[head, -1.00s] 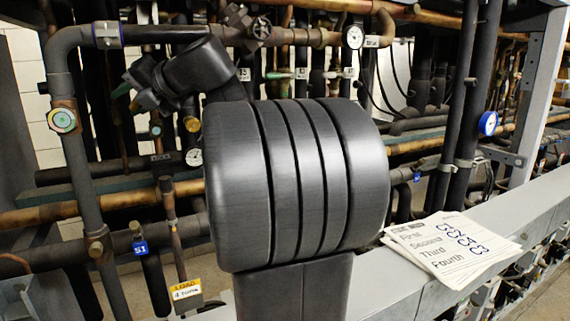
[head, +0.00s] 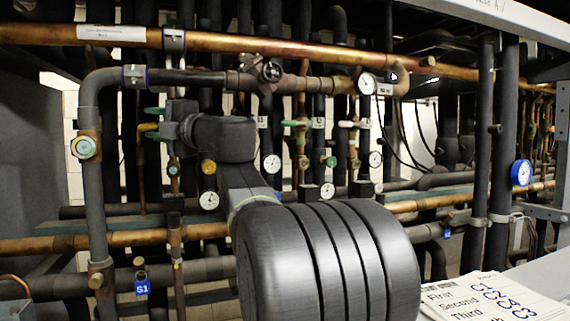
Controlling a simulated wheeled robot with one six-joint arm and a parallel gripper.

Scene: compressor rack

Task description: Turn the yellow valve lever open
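A small yellow lever (head: 147,128) shows at the left of the rack, between two green handles (head: 154,111) and close to the left side of my gripper. My gripper (head: 178,118) is a dark shape at the end of my arm, pointing away into the pipes. Its fingertips are small and partly hidden by my own wrist, so I cannot tell whether they are open or touch the lever. A yellow round cap (head: 208,166) sits just below my wrist.
A copper pipe (head: 220,41) crosses above, with a valve wheel (head: 271,71) and a gauge (head: 367,83) below it. A dark vertical pipe (head: 93,190) stands left of my gripper. Papers (head: 490,298) lie on the grey beam at lower right.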

